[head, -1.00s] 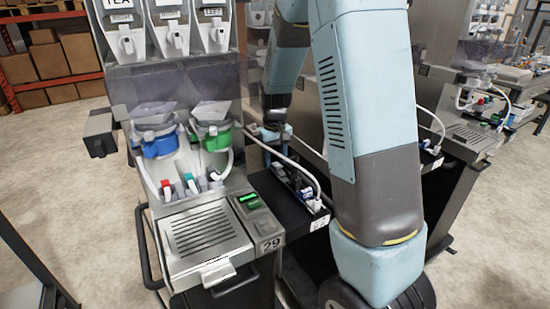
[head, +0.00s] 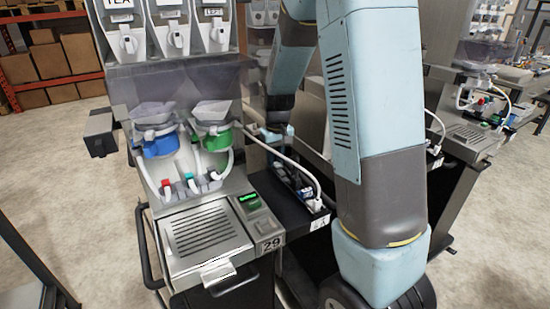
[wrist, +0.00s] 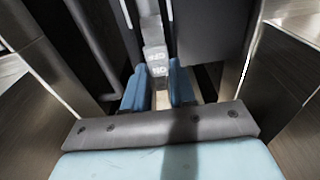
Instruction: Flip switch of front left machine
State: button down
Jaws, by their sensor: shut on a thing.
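The nearest machine on the left (head: 210,240), marked 29, has blue and green bowls, spouts and a drip tray. I cannot tell whether this piece is the switch.
A black side shelf (head: 262,187) right of the machine carries plugs and a white cable (head: 290,162). More machines (head: 478,140) stand to the right. Dark panels flank my gripper closely in the wrist view. Open floor (head: 60,145) lies at left.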

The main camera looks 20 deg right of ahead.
jog(key=shift+s+r+t, duration=0.1)
jog(key=shift+s+t, duration=0.1)
jog(key=shift+t, duration=0.5)
jog(key=shift+s+t, duration=0.2)
jog(key=shift+t, duration=0.5)
jog(key=shift+y, duration=0.3)
jog(key=c, duration=0.9)
grip_release()
jog(key=shift+r, duration=0.1)
jog(key=shift+v, duration=6.75)
